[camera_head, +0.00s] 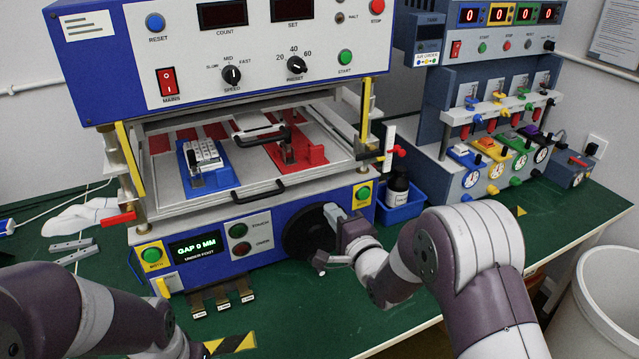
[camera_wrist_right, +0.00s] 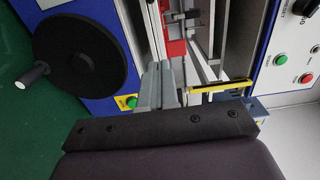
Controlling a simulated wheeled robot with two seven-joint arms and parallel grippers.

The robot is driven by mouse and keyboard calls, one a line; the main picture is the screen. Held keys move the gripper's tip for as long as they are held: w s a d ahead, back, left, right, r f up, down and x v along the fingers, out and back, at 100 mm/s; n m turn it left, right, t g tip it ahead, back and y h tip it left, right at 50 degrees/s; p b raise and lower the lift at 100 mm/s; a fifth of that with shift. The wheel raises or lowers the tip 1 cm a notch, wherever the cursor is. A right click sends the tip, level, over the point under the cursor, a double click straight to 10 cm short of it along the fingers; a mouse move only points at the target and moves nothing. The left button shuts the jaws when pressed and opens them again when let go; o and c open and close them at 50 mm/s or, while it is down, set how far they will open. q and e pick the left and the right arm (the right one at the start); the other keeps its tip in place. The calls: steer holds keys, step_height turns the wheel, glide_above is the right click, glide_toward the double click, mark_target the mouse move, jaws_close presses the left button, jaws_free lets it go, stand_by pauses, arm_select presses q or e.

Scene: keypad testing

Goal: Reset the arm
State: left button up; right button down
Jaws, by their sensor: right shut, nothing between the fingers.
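The keypad testing machine (camera_head: 215,268) stands on the green bench, with a black handwheel (camera_head: 298,232) on its lower front. My right gripper (camera_head: 333,212) is shut and empty, in front of the machine beside the right part of the handwheel. In the right wrist view my shut grey fingers (camera_wrist_right: 158,82) point toward the machine front, apart from the handwheel (camera_wrist_right: 80,55) and its pale handle. A green button (camera_wrist_right: 131,101) is close to the fingers. My left arm comes in at the lower left; its gripper is out of the picture.
A keypad in a blue holder (camera_head: 203,160) and a red fixture (camera_head: 297,155) sit on the machine's tray (camera_head: 240,203). A blue bin (camera_head: 402,212) with a dark bottle stands right of it. A second tester (camera_head: 480,75) is at the back right.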

steer(key=s+d+f+n+g+h, duration=0.45)
steer(key=s+f+n+g, duration=0.35)
steer(key=f, duration=0.4)
steer(key=s+d+r+n+g+p, duration=0.1)
steer(key=s+r+n+g, duration=0.1)
steer(key=s, duration=0.5)
steer(key=s+d+r+n+g+h+p, duration=0.1)
steer(key=s+d+r+n+g, duration=0.1)
steer(key=s, duration=0.4)
steer(key=s+d+r+n+g+p, duration=0.1)
steer(key=s+d+r+n+g, duration=0.1)
steer(key=s, duration=0.5)
steer(key=shift+s+r+g+h+p, duration=0.2)
steer(key=shift+s+g+h+p, duration=0.2)
steer(key=shift+g, duration=0.4)
steer(key=shift+w, duration=0.1)
